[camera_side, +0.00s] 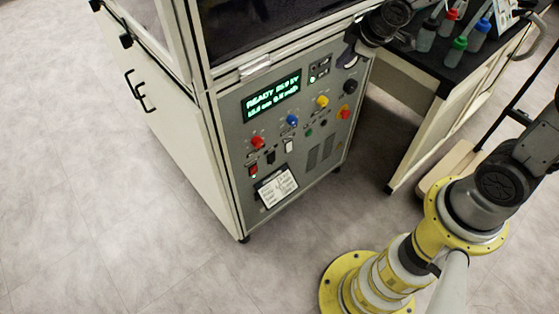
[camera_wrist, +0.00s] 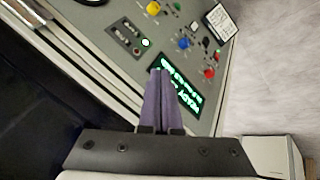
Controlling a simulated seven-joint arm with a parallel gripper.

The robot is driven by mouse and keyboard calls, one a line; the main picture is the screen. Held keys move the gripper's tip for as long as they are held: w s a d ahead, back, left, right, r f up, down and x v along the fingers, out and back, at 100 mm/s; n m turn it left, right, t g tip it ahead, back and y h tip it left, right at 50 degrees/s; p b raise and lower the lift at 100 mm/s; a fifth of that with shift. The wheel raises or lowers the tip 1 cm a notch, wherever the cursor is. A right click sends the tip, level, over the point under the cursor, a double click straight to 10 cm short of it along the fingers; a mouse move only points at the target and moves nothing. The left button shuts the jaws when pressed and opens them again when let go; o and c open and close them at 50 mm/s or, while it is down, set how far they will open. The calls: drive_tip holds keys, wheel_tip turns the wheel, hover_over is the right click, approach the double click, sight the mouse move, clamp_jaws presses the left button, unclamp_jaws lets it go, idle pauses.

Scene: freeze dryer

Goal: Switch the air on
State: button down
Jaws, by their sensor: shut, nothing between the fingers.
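The grey control panel (camera_side: 236,127) is on the front of the freeze dryer. A small switch plate (camera_side: 320,68) sits right of the green display (camera_side: 272,95); in the wrist view the plate (camera_wrist: 127,36) lies beside a lit round lamp (camera_wrist: 145,43). Red (camera_side: 257,142), blue (camera_side: 292,120) and yellow (camera_side: 322,101) knobs run across the panel, with several rocker switches, one red (camera_side: 253,170), below. Labels are too small to read, so I cannot tell which control is the air. My gripper (camera_wrist: 160,72) is shut and empty, in front of the display's edge in the wrist view.
A dark knob (camera_side: 350,87) and a red button on yellow (camera_side: 344,112) are at the panel's right. A white card (camera_side: 273,187) hangs low on the panel. A dark-topped table (camera_side: 437,74) with several capped bottles stands right.

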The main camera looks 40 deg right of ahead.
sight(272, 159)
drive_tip(key=w+a+f+n+y, duration=0.1)
drive_tip(key=w+f+n, duration=0.2)
drive_tip(key=f, duration=0.6)
drive_tip(key=w+a+f+n+y, duration=0.1)
drive_tip(key=w+f+n, duration=0.15)
drive_tip(key=f, duration=0.65)
drive_tip(key=s+a+f+n+y, duration=0.1)
drive_tip(key=a+f+n, duration=0.1)
drive_tip(key=f, duration=0.5)
drive_tip(key=s+a+f+n+y, duration=0.1)
drive_tip(key=s+a+f+y, duration=0.1)
drive_tip(key=f, duration=0.6)
drive_tip(key=shift+s+a+f+n+g+y, duration=0.3)
drive_tip(key=shift+a+n+g, duration=0.1)
drive_tip(key=shift+a, duration=0.3)
drive_tip(key=w+a+f, duration=0.3)
drive_tip(key=w+f, duration=0.5)
drive_tip(key=shift+w+a+f, duration=0.25)
drive_tip(key=shift+a, duration=0.05)
